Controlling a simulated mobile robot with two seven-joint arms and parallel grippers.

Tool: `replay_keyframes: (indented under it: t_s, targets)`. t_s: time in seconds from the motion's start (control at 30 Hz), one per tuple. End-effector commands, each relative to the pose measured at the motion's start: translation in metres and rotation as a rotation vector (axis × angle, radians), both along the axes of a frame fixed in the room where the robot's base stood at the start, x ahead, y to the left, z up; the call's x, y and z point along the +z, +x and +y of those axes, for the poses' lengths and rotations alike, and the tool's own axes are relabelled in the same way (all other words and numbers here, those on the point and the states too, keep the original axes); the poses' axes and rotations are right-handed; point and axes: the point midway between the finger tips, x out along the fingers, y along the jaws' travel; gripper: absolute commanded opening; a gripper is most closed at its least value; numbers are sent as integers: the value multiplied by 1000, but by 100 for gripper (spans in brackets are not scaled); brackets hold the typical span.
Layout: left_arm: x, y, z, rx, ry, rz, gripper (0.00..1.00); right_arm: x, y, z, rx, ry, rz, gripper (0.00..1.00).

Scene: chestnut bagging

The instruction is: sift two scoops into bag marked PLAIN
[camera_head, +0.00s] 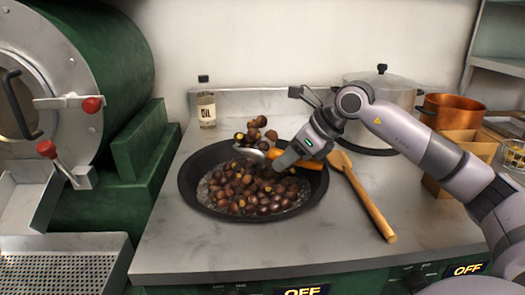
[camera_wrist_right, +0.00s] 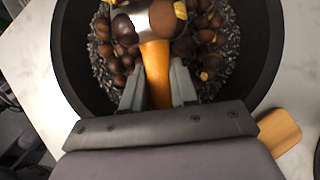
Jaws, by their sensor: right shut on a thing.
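My right gripper (camera_head: 284,160) is shut on the orange handle of a metal scoop (camera_head: 248,153). The scoop is over the back of a wide black pan (camera_head: 190,203), with several chestnuts (camera_head: 258,130) heaped on it. More chestnuts (camera_head: 250,195) lie in the pan on dark grit. In the right wrist view, the orange handle (camera_wrist_right: 156,70) runs between the two fingers, and the scoop (camera_wrist_right: 125,30) carries chestnuts at the top edge. No bag with a readable PLAIN mark shows. My left gripper is out of view.
A wooden paddle (camera_head: 366,200) lies right of the pan. An oil bottle (camera_head: 206,108) stands behind it. A lidded pot (camera_head: 385,95), copper pot (camera_head: 455,110) and brown box (camera_head: 437,190) stand at the right, partly behind my arm. A green drum machine (camera_head: 110,60) is at left.

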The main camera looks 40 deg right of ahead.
Motion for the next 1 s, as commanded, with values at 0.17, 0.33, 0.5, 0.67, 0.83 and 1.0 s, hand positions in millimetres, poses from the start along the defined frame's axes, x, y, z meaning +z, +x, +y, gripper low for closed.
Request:
replay_keyframes:
  t_s: [0.17,0.33,0.5,0.67,0.83,1.0]
  targets:
    - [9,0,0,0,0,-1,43,2,11,-19,0,1,-2,0]
    - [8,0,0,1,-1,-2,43,1,12,-21,2,1,-2,0]
    - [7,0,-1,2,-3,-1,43,0,10,-17,4,-1,-3,0]
    - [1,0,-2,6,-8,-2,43,-1,-2,5,7,-3,-4,0]
    - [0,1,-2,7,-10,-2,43,0,-12,22,4,-2,-3,0]
    - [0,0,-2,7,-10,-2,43,1,-12,24,0,0,-2,0]
